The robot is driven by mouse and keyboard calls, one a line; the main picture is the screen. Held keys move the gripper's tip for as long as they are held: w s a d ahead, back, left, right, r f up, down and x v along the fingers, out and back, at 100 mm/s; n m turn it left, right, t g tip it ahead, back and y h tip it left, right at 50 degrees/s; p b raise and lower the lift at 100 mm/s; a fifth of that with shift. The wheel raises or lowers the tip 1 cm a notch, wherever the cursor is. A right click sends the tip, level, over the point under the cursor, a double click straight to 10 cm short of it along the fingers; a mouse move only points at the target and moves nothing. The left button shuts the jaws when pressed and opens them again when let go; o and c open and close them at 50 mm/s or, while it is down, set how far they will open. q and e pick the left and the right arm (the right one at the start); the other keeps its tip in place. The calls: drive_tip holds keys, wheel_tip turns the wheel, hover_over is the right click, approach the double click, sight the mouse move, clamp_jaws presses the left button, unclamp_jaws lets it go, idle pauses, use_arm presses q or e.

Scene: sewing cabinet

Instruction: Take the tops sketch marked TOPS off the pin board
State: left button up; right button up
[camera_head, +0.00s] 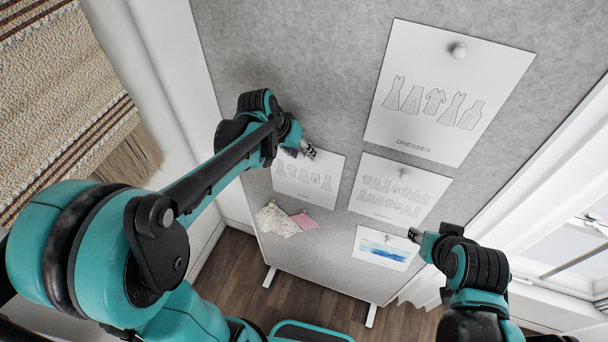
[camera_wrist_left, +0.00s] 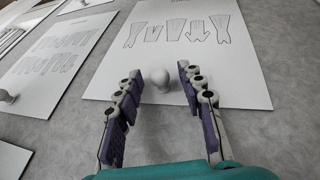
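The sketch sheet by my left gripper hangs on the grey pin board (camera_head: 300,75). This white sheet (camera_head: 322,188) carries a row of garment outlines. Its label is too small to read in the head view, so I cannot confirm TOPS. My left gripper (camera_head: 305,151) is at the sheet's upper edge. In the left wrist view the sheet (camera_wrist_left: 236,82) fills the upper right, with a round white pin (camera_wrist_left: 161,79) between the two spread, purple-padded fingers. The fingers stand apart from the pin. My right gripper (camera_head: 415,236) is near the watercolour sheet; its opening is unclear.
The DRESSES sheet (camera_head: 437,128) hangs upper right. A sheet with two rows of garments (camera_head: 388,205) hangs beside the sketch. A blue watercolour sheet (camera_head: 372,244) hangs lower. Fabric swatches, one floral (camera_head: 276,220) and one pink (camera_head: 304,221), are below the sketch. A woven textile (camera_head: 60,90) is at left.

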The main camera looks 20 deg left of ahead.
use_arm(q)
drive_tip(key=shift+a, duration=0.1)
clamp_jaws()
drive_tip(key=shift+r, duration=0.1)
drive_tip(key=shift+s+r, duration=0.15)
drive_tip(key=shift+r, duration=0.4)
wheel_tip(320, 180, up, 6)
drive_tip(key=s, duration=0.1)
drive_tip(key=s+a, duration=0.2)
drive_tip(key=s, duration=1.6)
drive_tip(key=shift+s+b, duration=0.35)
drive_tip(key=shift+b, duration=0.05)
drive_tip(key=shift+a+f, duration=0.1)
